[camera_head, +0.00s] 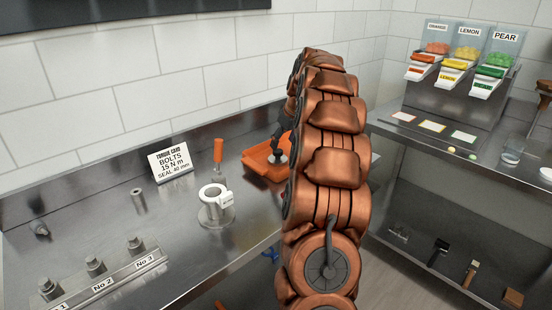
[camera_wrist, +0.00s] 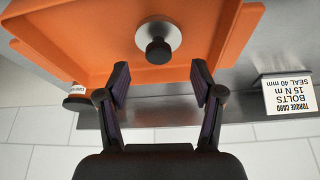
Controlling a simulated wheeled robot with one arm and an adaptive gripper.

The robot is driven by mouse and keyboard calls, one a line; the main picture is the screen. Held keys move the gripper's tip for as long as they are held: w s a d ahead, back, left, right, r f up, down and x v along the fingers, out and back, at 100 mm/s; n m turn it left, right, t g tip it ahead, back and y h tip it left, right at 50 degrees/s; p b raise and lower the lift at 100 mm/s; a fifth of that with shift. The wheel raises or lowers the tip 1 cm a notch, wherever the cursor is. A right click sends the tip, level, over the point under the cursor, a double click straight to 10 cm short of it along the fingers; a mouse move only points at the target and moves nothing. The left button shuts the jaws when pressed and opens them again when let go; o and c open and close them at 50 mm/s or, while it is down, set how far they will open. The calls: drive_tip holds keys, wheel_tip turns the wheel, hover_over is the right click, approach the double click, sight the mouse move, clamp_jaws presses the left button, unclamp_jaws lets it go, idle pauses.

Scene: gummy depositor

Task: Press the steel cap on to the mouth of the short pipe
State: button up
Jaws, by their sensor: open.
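The steel cap, a round disc with a black knob, lies in the orange tray (camera_wrist: 60,45) in the wrist view; its disc (camera_wrist: 172,30) shows around the knob (camera_wrist: 158,51). My gripper (camera_wrist: 160,80) is open and empty, its fingertips on either side of and short of the knob, apart from it.
A torque card (camera_head: 170,164) and an orange-handled tool (camera_head: 218,152) stand behind the pipe. A small steel cylinder (camera_head: 138,199) is to the left. Numbered nozzles sit on a rail (camera_head: 115,279) at the front. Candy bins (camera_head: 463,75) stand on the right counter.

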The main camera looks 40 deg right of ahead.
sight(278, 151)
drive_tip(key=shift+w+p+x, duration=0.15)
drive_tip(key=shift+p+x, duration=0.3)
drive_tip(key=shift+x, duration=1.3)
drive_tip(key=shift+w+p+x, duration=0.2)
drive_tip(key=shift+p+x, duration=0.2)
drive_tip(key=shift+x, duration=1.35)
drive_tip(key=shift+d+r, duration=0.1)
drive_tip(key=shift+r, duration=0.1)
clamp_jaws()
